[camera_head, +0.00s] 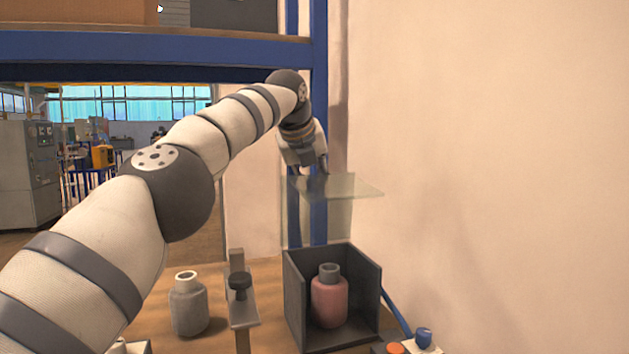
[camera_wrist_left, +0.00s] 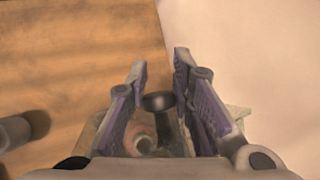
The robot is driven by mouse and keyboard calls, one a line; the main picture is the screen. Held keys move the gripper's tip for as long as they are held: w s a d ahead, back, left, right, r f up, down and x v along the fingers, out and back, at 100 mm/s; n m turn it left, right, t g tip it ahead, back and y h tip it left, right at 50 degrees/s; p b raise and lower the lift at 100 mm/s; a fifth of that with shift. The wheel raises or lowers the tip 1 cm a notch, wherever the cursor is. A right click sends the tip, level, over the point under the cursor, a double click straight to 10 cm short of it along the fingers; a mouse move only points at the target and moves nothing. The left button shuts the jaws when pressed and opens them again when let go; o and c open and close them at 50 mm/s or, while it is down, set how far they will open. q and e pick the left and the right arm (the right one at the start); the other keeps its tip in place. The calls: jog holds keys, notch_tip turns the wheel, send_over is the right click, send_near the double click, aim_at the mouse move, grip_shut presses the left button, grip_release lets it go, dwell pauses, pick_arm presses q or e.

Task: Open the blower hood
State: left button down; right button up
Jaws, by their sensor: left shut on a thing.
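The blower hood (camera_head: 350,187) is a clear glass cover with a flat top pane and a hanging front pane. It is raised well above the dark open-topped box (camera_head: 364,289), with a clear gap between them. My left gripper (camera_head: 314,170) is at the top pane, pointing down, shut on the hood's dark knob (camera_wrist_left: 157,101). The knob shows between its fingers in the left wrist view. A pink bottle with a grey neck (camera_head: 329,298) stands upright in the box. It shows blurred below the glass in the left wrist view (camera_wrist_left: 140,137). My right gripper is out of view.
A grey bottle (camera_head: 188,308) and a small stand with a dark knob (camera_head: 240,287) are on the wooden table left of the box. A blue shelf frame (camera_head: 150,48) crosses above, and a wall (camera_head: 480,150) is at right. Orange and blue buttons (camera_head: 397,347) sit at the front right.

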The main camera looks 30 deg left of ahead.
pick_arm(q)
jog(key=shift+a+f, duration=0.25)
jog(key=shift+f, duration=0.5)
jog(key=c, duration=1.4)
grip_release()
jog(key=shift+a, duration=0.1)
notch_tip(320, 180, up, 10)
send_over(299, 177)
jog(key=shift+s+f, duration=0.1)
